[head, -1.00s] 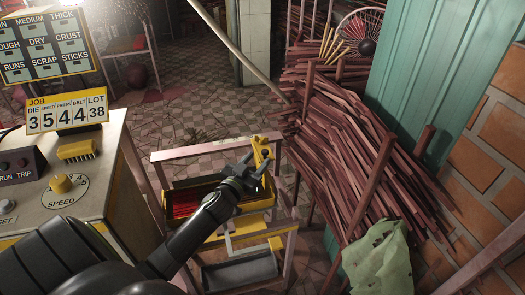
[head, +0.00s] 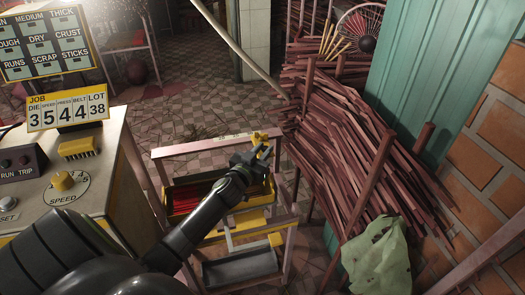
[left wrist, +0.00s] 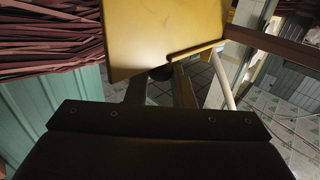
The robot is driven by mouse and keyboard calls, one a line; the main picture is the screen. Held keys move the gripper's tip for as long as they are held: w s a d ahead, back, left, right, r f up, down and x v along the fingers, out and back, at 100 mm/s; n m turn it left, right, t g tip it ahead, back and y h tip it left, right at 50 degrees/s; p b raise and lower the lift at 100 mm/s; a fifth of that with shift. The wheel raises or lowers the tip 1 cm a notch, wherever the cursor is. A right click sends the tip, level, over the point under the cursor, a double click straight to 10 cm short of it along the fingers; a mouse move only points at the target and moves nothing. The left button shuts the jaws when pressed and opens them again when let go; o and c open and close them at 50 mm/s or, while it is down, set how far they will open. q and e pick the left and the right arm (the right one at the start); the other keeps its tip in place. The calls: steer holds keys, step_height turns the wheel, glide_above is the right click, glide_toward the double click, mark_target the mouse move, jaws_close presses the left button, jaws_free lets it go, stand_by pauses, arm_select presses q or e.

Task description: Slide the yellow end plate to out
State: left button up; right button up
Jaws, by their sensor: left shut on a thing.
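The yellow end plate (head: 260,138) shows as a small yellow piece at the right end of the rack's top rail in the head view, partly hidden by my gripper. My left gripper (head: 262,153) is at it, shut on it. In the left wrist view a broad yellow plate (left wrist: 160,35) fills the upper middle, just beyond my fingers (left wrist: 160,92). The fingers meet a narrow yellow edge by a dark round part. The exact contact is hard to see. My right gripper is out of view.
The pink-framed rack (head: 195,148) holds a yellow tray (head: 180,205) with red sticks and a grey tray (head: 240,268) below. A big pile of brown sticks (head: 350,150) stands close on the right. A control console (head: 100,195) stands left.

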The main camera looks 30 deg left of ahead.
arm_select(q)
jaws_close()
steer(key=w+d, duration=0.2)
steer(key=w+d+b, duration=0.1)
steer(key=w, duration=0.1)
steer(key=shift+w+d, duration=0.2)
steer(key=shift+d, duration=0.15)
steer(key=o, duration=0.9)
jaws_free()
steer(key=shift+s, duration=0.1)
steer(key=shift+c, duration=0.2)
